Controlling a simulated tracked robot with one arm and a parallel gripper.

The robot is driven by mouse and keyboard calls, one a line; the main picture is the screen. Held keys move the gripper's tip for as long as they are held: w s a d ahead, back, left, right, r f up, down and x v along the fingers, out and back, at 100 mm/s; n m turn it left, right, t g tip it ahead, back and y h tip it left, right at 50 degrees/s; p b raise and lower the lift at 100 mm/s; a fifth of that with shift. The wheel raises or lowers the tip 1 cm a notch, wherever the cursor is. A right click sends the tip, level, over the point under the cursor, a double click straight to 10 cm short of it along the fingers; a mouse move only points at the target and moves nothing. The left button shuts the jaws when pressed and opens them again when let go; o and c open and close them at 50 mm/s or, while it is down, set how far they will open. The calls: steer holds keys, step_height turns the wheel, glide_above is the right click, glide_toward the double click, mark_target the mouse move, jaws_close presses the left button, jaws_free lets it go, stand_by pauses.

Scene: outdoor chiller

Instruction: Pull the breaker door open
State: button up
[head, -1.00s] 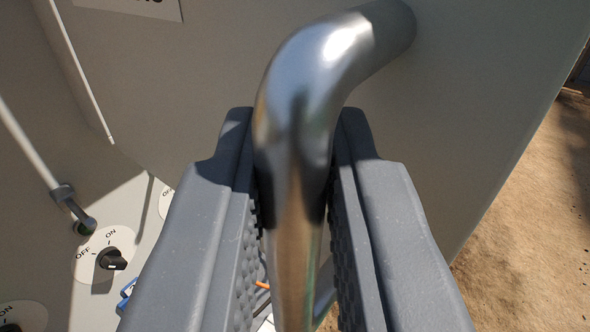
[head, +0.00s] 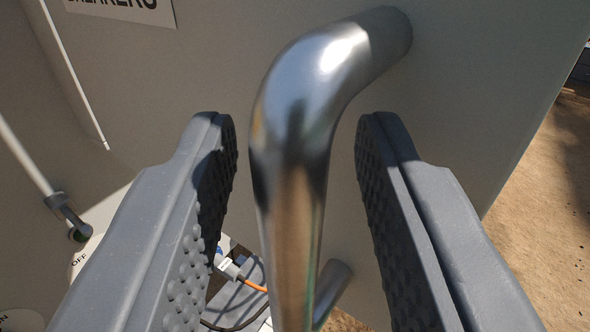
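The breaker door (head: 200,70) is a grey panel filling the upper and middle head view, with a partly cut-off breakers label (head: 125,8) at its top left. It stands swung out, with sandy ground past its right edge and the panel interior showing at the lower left. Its shiny metal bar handle (head: 295,170) runs down the middle of the view. My gripper (head: 295,135) is open, its two grey studded fingers on either side of the handle with a gap on both sides.
A white panel with OFF/ON dial plates (head: 82,262) is at the lower left, partly hidden by my left finger. A thin rod (head: 25,155) crosses the left side. An orange cable (head: 252,285) and a dark cable show below. Open sandy ground (head: 545,215) lies right.

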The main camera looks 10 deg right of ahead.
steer(key=s+a+p, duration=0.2)
steer(key=s+p, duration=0.3)
steer(key=s, duration=0.8)
steer(key=shift+s+a, duration=0.3)
steer(key=shift+a, duration=0.05)
stand_by(0.4)
